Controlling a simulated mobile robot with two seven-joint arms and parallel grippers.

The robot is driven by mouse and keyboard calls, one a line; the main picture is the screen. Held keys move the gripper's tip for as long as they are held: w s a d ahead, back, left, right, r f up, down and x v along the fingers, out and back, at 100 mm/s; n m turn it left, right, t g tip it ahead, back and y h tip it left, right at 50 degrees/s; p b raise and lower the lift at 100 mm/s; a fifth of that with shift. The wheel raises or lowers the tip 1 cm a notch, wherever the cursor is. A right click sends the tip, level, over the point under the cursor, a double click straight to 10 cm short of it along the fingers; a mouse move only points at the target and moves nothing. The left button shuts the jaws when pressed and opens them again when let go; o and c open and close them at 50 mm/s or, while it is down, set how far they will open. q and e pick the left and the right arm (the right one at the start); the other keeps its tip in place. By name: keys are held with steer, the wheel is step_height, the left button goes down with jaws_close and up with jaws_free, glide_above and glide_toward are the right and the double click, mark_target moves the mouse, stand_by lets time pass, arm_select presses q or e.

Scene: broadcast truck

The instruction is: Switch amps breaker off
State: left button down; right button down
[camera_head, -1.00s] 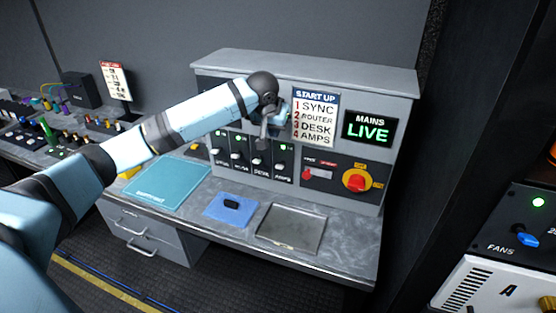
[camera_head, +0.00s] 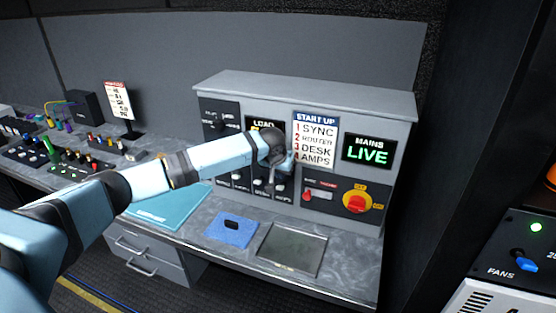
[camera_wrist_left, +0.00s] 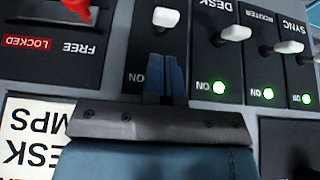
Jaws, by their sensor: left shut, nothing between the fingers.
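The amps breaker's white lever (camera_wrist_left: 166,17) is in the left wrist view, which shows the panel upside down, just beyond my left gripper's fingertips (camera_wrist_left: 165,60). The fingers are together and empty, in front of the amps strip beside its ON label. A gap shows between fingertips and lever. The amps light is hidden behind the gripper. In the head view, my left gripper (camera_head: 272,178) is at the breaker row, with the amps lever (camera_head: 281,188) low beside it. My right gripper is not in view.
Desk (camera_wrist_left: 236,32), router (camera_wrist_left: 290,46) and sync breakers stand close by with green lights lit. The red locked/free slider (camera_wrist_left: 80,8) is on the other side. A red rotary knob (camera_head: 358,203) and the MAINS LIVE display (camera_head: 368,150) are to the right. A tray (camera_head: 292,248) lies below.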

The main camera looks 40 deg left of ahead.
mark_target(279, 187)
arm_select(q)
steer(key=shift+s+d+f, duration=0.1)
steer(key=shift+s+f, duration=0.2)
steer(key=shift+f, duration=0.35)
steer(key=shift+s+f, duration=0.3)
steer(key=shift+f, duration=0.5)
steer(key=shift+s+f+t, duration=0.25)
steer(key=shift+s+t, duration=0.05)
steer(key=shift+t, duration=0.4)
steer(key=shift+d+f, duration=0.1)
steer(key=shift+s+d+t+y+b, duration=0.1)
steer(key=shift+s+t+y+b, duration=0.25)
steer(key=shift+t, duration=0.65)
steer(key=shift+s+t+y+b, duration=0.25)
steer(key=shift+t+y, duration=0.1)
steer(key=shift+t, duration=0.65)
